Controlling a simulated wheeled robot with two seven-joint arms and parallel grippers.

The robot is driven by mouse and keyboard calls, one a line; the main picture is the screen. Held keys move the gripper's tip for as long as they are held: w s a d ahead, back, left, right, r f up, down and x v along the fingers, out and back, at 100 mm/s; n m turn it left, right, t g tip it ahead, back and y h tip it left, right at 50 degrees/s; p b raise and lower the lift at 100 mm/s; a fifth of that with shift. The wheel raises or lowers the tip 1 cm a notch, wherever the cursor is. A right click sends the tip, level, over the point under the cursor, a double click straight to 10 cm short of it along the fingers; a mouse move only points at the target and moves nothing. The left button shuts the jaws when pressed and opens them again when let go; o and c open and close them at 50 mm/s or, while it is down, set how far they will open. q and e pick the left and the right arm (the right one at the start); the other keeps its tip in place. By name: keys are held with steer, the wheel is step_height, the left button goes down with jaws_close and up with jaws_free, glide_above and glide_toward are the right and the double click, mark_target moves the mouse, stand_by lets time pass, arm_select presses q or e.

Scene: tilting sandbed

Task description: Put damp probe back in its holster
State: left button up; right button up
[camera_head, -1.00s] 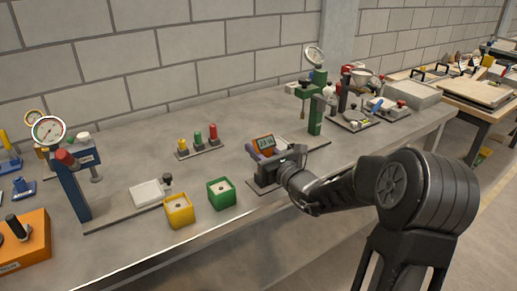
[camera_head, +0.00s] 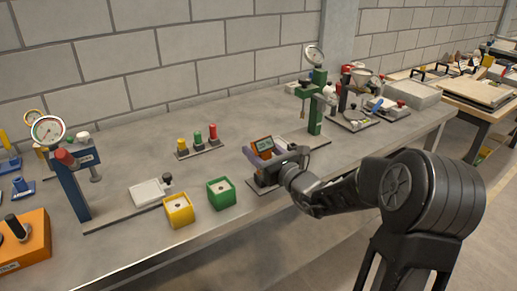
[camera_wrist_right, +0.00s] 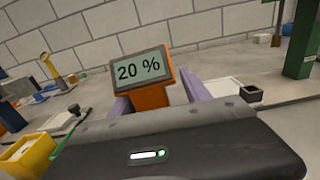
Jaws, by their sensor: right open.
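The damp probe (camera_head: 262,147) is an orange unit with a grey display. In the right wrist view the probe (camera_wrist_right: 151,94) reads "20 %" and faces the camera. My right gripper (camera_head: 267,150) is open, its purple fingers on either side of the probe. They also show in the right wrist view (camera_wrist_right: 158,98). The gripper's dark body hides the probe's lower part, so I cannot tell whether it sits in a holster. My left gripper is not in view.
A yellow box (camera_head: 179,211) and a green box (camera_head: 221,193) stand left of the gripper. A green gauge stand (camera_head: 316,110) is behind it to the right. Coloured pegs (camera_head: 198,142) stand at the back. The bench's front edge is close below.

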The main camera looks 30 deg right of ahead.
mark_target(269, 157)
steer(key=s, duration=0.7)
steer(key=shift+a+b, duration=0.1)
steer(key=shift+b, duration=0.25)
stand_by(0.5)
